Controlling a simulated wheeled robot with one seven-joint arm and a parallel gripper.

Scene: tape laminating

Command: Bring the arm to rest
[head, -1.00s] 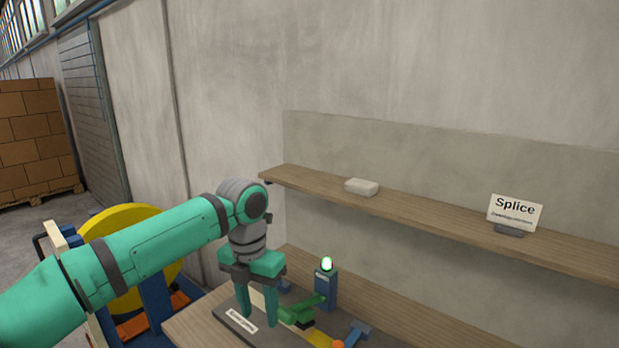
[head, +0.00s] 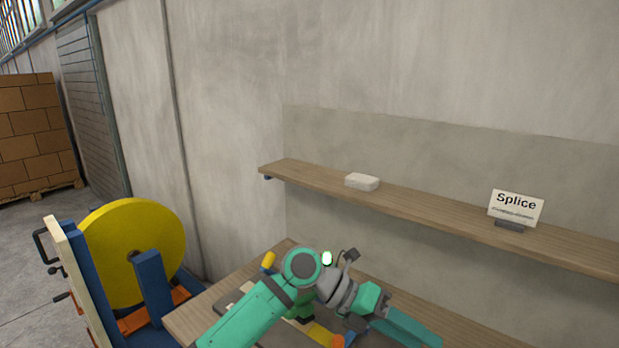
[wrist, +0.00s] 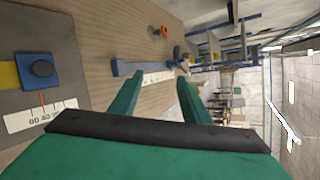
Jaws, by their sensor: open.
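My gripper (head: 410,335) is at the lower middle of the head view, above the wooden bench (head: 196,314), its fingers pointing right and slightly down. In the wrist view my gripper (wrist: 158,82) shows two green fingers spread apart with nothing between them. My green arm (head: 245,318) is folded low over the bench and hides much of the device there.
A wooden shelf (head: 430,210) runs above the bench, with a white block (head: 362,182) and a "Splice" sign (head: 516,207). A yellow reel (head: 135,250) on a blue stand is at left. Stacked boxes (head: 35,135) stand far left. A blue block with a scale (wrist: 40,70) shows in the wrist view.

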